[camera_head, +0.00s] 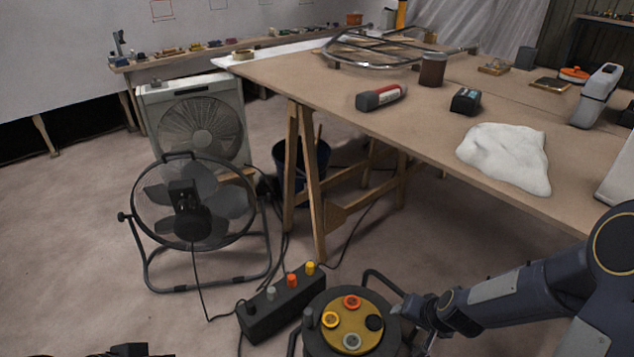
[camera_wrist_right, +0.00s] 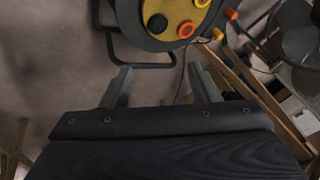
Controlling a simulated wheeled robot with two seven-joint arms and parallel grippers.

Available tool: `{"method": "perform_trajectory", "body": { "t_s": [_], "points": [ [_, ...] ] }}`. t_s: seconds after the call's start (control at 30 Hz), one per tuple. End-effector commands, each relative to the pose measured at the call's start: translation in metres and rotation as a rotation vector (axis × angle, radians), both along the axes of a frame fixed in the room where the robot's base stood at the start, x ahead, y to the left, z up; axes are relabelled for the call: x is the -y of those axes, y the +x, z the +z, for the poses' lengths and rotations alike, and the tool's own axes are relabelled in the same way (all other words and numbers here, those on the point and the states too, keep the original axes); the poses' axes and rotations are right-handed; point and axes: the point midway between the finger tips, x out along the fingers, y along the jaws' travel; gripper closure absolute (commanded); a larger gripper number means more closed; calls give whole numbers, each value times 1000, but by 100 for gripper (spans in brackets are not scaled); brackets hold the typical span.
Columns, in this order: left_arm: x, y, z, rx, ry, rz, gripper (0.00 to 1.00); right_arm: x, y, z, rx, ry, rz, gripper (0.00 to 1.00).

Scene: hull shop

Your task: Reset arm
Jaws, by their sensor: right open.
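My right arm comes in from the right in the head view, and its gripper (camera_head: 428,318) is low, just right of the cable reel (camera_head: 372,341). In the right wrist view my right gripper (camera_wrist_right: 162,86) has its two fingers spread apart with nothing between them. The reel (camera_wrist_right: 190,12) shows beyond the fingertips, with a yellow face and several round sockets. In the head view I cannot tell whether the gripper touches the reel's frame. A dark piece shows at the bottom left edge; my left gripper cannot be made out.
A black box with coloured knobs (camera_head: 262,318), a round fan (camera_head: 188,215) and trailing cables stand on the floor. A wooden trestle table (camera_head: 450,110) holds a white cloth (camera_head: 504,158), a red-black cylinder (camera_head: 380,97) and tools. Open floor (camera_head: 70,250) lies left.

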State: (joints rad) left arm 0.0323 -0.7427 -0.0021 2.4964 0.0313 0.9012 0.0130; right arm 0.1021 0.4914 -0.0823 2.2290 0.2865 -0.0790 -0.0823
Motion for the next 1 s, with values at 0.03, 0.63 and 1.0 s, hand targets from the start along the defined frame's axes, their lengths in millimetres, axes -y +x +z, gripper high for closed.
{"method": "perform_trajectory", "body": {
  "t_s": [0.03,0.63,1.0],
  "points": [
    [0,0,0,0,0,0,46,0,-4,29,28,19,19,45],
    [0,0,0,0,0,0,46,-12,-157,186,101,39,265,45],
    [0,0,35,0,0,0,46,-11,-204,227,93,1,300,45]
  ]
}}
